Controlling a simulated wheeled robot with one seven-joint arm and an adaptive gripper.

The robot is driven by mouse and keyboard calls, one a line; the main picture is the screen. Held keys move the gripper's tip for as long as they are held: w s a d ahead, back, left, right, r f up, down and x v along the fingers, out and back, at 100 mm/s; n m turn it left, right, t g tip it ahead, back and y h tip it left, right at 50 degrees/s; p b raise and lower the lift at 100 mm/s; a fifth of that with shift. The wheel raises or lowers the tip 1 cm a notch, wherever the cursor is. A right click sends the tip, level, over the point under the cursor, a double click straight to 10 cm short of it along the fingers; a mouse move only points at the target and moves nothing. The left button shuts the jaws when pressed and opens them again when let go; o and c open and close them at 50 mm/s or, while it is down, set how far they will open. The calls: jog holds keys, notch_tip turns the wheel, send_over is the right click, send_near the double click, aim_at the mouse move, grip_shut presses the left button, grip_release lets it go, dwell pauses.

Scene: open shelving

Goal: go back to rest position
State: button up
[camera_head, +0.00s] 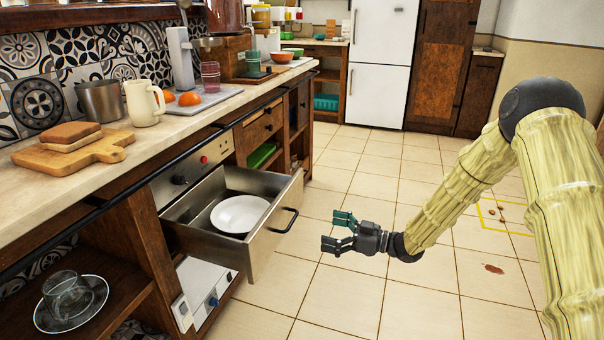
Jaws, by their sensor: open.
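My gripper (335,232) hangs over the tiled floor in the middle of the view, with its fingers spread apart and nothing between them. It points left toward the pulled-out drawer (270,246) and is to the right of its handle, seemingly apart from it. My arm reaches in from the right side with a bent elbow. A white plate (240,214) lies inside the open drawer.
The counter (190,122) at left holds a cutting board (75,155) with bread, a cream pitcher (143,103) and a metal pot (101,101). A glass on a saucer (68,296) stands on the lower shelf. A white fridge (381,60) stands behind. The floor (345,300) around my gripper is clear.

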jog(key=s+f+m+h, duration=0.4)
jog(key=s+f, duration=0.4)
jog(key=f, duration=0.4)
jog(key=s+f+m+h, duration=0.5)
jog(key=s+f, duration=0.2)
jog(key=f, duration=0.4)
jog(key=s+d+f+m+g+h, duration=0.1)
jog(key=s+d+f+g+h, duration=0.15)
jog(key=s, duration=0.95)
jog(key=s+d+f+m+g+h, duration=0.2)
jog(key=s+d+f+g, duration=0.15)
jog(key=s, duration=0.85)
jog(key=s+d+f+m+g+h, duration=0.1)
jog(key=s+d+f+g+h, duration=0.15)
jog(key=s, duration=0.85)
notch_tip(320, 180, up, 32)
jog(key=a+p, duration=0.1)
jog(key=p, duration=3.1)
jog(key=shift+w+f+t, duration=0.2)
jog(key=shift+t, duration=0.25)
